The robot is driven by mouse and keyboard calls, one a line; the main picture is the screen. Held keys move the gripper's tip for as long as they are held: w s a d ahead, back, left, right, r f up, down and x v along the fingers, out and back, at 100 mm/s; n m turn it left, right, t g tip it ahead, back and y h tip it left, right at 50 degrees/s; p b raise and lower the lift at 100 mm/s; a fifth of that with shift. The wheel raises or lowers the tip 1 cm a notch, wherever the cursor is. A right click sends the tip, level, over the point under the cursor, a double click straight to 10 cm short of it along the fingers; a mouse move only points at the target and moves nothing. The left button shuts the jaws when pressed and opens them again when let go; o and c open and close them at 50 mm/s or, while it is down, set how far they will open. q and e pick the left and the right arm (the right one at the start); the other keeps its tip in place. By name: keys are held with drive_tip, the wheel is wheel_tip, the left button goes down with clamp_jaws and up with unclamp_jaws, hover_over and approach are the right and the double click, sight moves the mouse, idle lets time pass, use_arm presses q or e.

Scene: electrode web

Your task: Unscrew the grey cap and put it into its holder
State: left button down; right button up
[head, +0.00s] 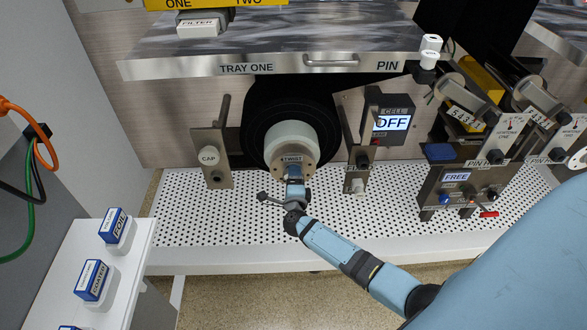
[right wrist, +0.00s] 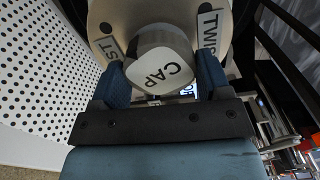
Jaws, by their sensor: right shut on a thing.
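The grey cap (right wrist: 165,72) shows in the right wrist view as a pale rounded block lettered CAP, between my fingers. It sits in front of the round flange marked TWIST (right wrist: 213,22). In the head view my right gripper (head: 294,178) is at the lower front of the white drum (head: 292,143), covering the cap. My right gripper (right wrist: 160,88) is shut on the cap, with a blue finger on each side. An upright plate (head: 223,175) with a round pale piece marked CAP (head: 208,155) stands left of the drum; it looks like the holder. My left gripper is not in view.
A perforated white deck (head: 215,220) lies below the drum. A bracket with a small knob (head: 357,186) and a display reading OFF (head: 393,123) stand right of it. A tray edge (head: 290,65) overhangs above. A side shelf (head: 140,235) holds labelled blocks at left.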

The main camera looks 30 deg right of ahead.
drive_tip(key=shift+n, duration=0.5)
